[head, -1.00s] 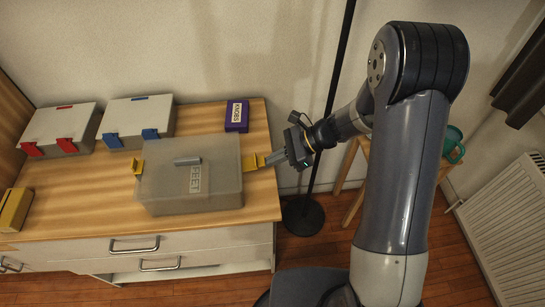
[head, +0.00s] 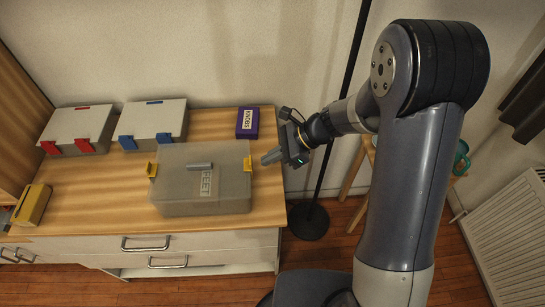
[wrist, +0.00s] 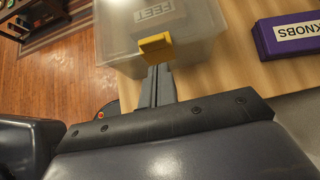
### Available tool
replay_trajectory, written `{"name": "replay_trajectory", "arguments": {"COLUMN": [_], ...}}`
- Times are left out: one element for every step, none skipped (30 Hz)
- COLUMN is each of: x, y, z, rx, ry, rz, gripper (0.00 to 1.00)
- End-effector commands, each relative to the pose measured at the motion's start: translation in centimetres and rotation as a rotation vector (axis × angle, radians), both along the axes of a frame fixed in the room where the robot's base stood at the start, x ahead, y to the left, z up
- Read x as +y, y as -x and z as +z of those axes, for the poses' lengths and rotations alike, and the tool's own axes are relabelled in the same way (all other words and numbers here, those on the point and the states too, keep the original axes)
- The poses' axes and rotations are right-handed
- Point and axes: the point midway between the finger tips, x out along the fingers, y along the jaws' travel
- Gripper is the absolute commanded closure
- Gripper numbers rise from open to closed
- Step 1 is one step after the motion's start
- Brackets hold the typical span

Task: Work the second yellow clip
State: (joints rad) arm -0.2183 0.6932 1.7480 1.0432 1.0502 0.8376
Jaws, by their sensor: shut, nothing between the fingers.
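The grey translucent case labelled FEET (head: 205,190) lies closed on the wooden top; it also shows in the wrist view (wrist: 115,35). Its left yellow clip (head: 151,169) and right yellow clip (head: 247,164) both sit up against the case sides. In the wrist view the right clip (wrist: 156,46) lies at the case rim, just beyond my fingertips. My gripper (head: 267,157) is shut and empty, pointing left at the right clip with a small gap in the head view. The fingers also show in the wrist view (wrist: 157,75); whether they touch the clip there is unclear.
A purple KNOBS box (head: 247,123) stands behind the case's right end. A case with red clips (head: 80,125) and one with blue clips (head: 155,120) stand at the back left. A yellow box (head: 32,205) is far left. A black pole (head: 335,120) rises behind my gripper.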

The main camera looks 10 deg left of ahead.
Motion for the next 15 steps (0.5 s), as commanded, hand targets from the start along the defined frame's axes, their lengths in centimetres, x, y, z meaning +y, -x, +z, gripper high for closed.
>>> {"name": "replay_trajectory", "arguments": {"x": [0.0,0.0,0.0,0.0,0.0,0.0,0.0,0.0,0.0,0.0,0.0,0.0,0.0,0.0,0.0], "y": [0.0,0.0,0.0,0.0,0.0,0.0,0.0,0.0,0.0,0.0,0.0,0.0,0.0,0.0,0.0], "z": [0.1,0.1,0.2,0.4,0.5,0.7,0.8,1.0,1.2,1.4,1.5,1.6,1.7,1.7,1.7], "rx": [0.000,0.000,0.000,0.000,0.000,0.000,0.000,-0.001,0.000,0.000,0.000,0.000,0.000,0.000,0.000], "ry": [0.000,0.000,0.000,0.000,0.000,0.000,0.000,0.000,0.000,0.000,0.000,0.000,0.000,0.000,0.000], "rz": [0.000,0.000,0.000,0.000,0.000,0.000,0.000,0.001,0.000,0.000,0.000,0.000,0.000,0.000,0.000], "gripper": [1.00,1.00,1.00,1.00,1.00,1.00,1.00,1.00,1.00,1.00,1.00,1.00,1.00,1.00,1.00]}}
